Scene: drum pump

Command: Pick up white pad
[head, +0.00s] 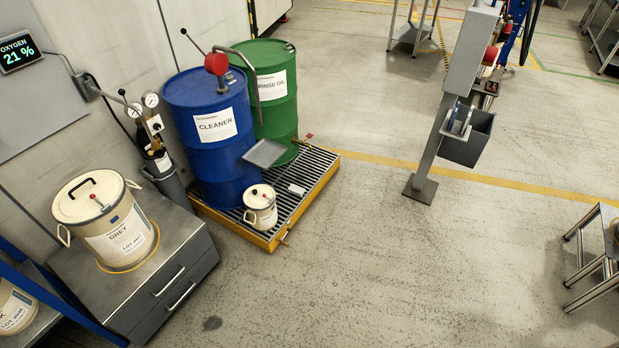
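A small, flat white pad (297,189) lies on the slatted grate of the yellow spill pallet (327,179), near its right front part. It is small in the head view, so its details are hard to make out. It lies to the right of a small cream pail (261,213) and in front of the green drum, apart from both. Neither of my grippers shows in the head view.
A blue drum (206,130) with a red-hubbed pump and a green drum (276,92) stand on the pallet. A grey tray (264,153) juts out at the blue drum. A cabinet (160,279) bears a large pail. A grey post (428,150) stands right. The floor between is clear.

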